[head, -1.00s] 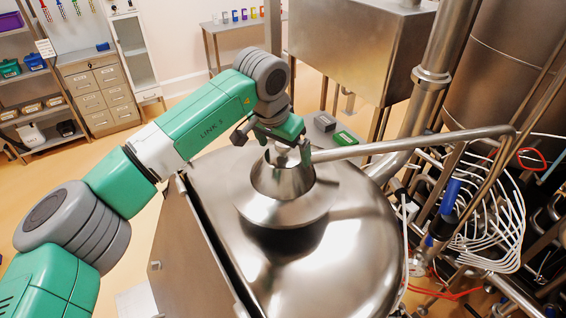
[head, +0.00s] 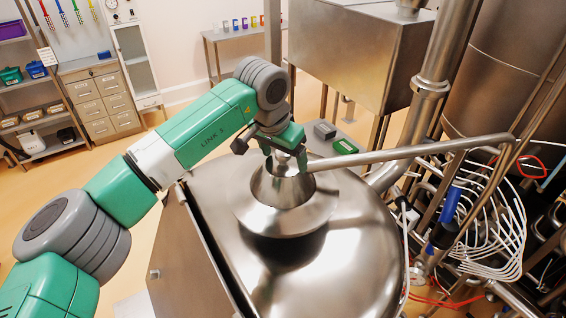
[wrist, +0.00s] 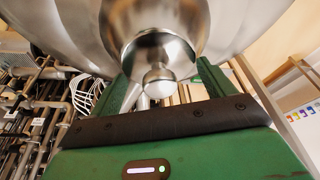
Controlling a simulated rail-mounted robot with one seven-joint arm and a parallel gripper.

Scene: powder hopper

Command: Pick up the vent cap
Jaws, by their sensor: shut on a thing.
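The vent cap (head: 283,187) appears to be the shiny steel cone with a narrow top, standing on the domed hopper lid (head: 345,265). My gripper (head: 287,158) is at the top of the cone, coming from the upper left. In the wrist view, its two green fingers (wrist: 165,78) stand on either side of the narrow steel top (wrist: 155,48) and are shut on it. A rounded steel knob (wrist: 160,80) shows between the fingers. The cap looks upright, and its wide skirt is still over the lid; I cannot tell whether it is lifted.
A steel pipe (head: 420,150) runs from the right right up to the cone's top, close to my gripper. White coiled hoses (head: 500,235) and pipework crowd the right. A steel tank (head: 350,50) stands behind. Open floor lies to the left.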

